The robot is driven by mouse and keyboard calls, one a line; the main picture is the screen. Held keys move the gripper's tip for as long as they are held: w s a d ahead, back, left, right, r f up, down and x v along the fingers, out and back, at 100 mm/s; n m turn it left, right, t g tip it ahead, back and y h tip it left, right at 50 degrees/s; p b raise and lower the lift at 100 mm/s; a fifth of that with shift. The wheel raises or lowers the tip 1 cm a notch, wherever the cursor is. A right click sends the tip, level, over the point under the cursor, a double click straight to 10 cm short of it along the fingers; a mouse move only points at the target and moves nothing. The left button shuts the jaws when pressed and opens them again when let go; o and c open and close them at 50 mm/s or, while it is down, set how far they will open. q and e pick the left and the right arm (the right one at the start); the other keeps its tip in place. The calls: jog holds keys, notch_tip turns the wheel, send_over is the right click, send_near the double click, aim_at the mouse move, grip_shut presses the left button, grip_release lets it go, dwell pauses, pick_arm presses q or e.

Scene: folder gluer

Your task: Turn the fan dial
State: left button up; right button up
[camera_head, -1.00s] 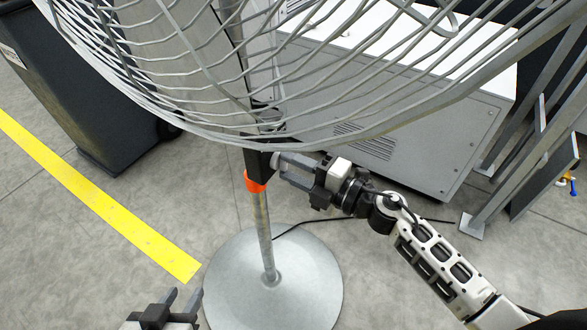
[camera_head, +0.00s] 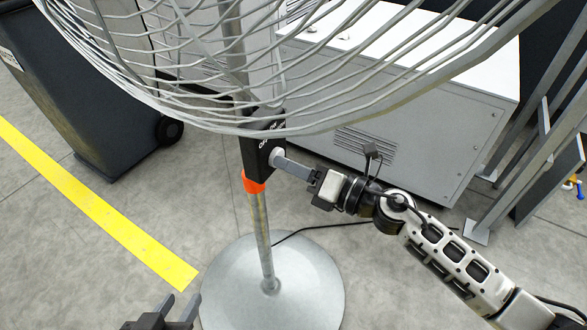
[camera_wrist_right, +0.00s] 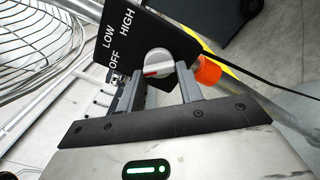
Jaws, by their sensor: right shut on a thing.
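The fan's black control box (camera_head: 262,150) is on the pole below the wire cage. Its pale round dial (camera_wrist_right: 158,63) has a red mark pointing left, near the word OFF; LOW and HIGH are also printed on the box. The dial also shows at the box's right side in the head view (camera_head: 277,156). My right gripper (camera_wrist_right: 158,76) reaches in from the right and is shut on the dial, one finger on each side. My left gripper (camera_head: 178,304) is at the bottom edge, fingers apart and empty, away from the fan.
The fan's wire cage (camera_head: 180,60) hangs over the box and pole. An orange collar (camera_head: 253,183) is under the box, and the round base (camera_head: 235,290) stands on the floor. A grey cabinet (camera_head: 420,135) is behind my right arm; a dark bin (camera_head: 90,100) stands left.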

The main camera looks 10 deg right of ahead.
pick_arm(q)
jog(key=shift+r, duration=0.15)
pick_arm(e)
jog(key=shift+n, duration=0.5)
jog(key=o, duration=1)
pick_arm(q)
jog(key=shift+f, duration=0.2)
pick_arm(e)
jog(key=shift+d, duration=0.1)
pick_arm(q)
jog(key=shift+d+f+t+b, duration=0.15)
jog(key=shift+f+t+b, duration=0.3)
jog(key=shift+b, duration=1.4)
pick_arm(e)
jog(key=shift+v, duration=7.95)
pick_arm(q)
jog(key=shift+f+g, duration=0.15)
jog(key=shift+g, duration=0.1)
